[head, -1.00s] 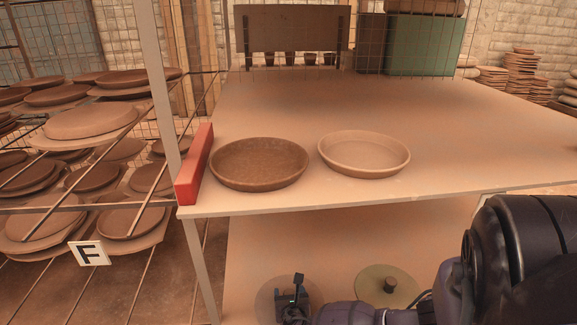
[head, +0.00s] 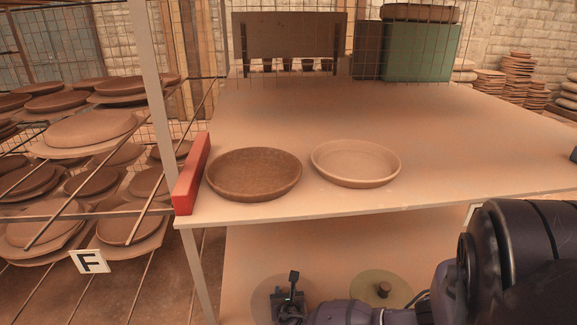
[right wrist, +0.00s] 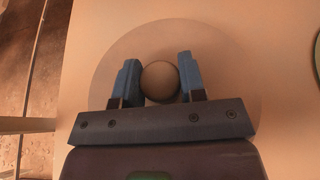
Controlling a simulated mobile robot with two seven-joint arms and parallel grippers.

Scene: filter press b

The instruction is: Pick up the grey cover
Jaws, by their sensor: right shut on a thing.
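The grey cover, a flat round disc with a knob, lies on the lower shelf in the head view (head: 262,290), partly hidden by my right gripper (head: 290,297). In the right wrist view the disc (right wrist: 222,65) spreads around my right gripper (right wrist: 160,80), whose two blue fingers are shut on its round knob (right wrist: 160,80). I cannot tell whether the disc is lifted off the shelf. A second, olive-toned disc with a knob (head: 384,289) lies to its right. My left gripper is not in view.
The upper shelf (head: 450,150) overhangs the lower one and bears a dark brown dish (head: 253,173), a paler dish (head: 356,163) and a red block (head: 191,174). A rack of plates (head: 90,135) with an F sign (head: 89,261) stands left. A shelf post (head: 160,90) is close by.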

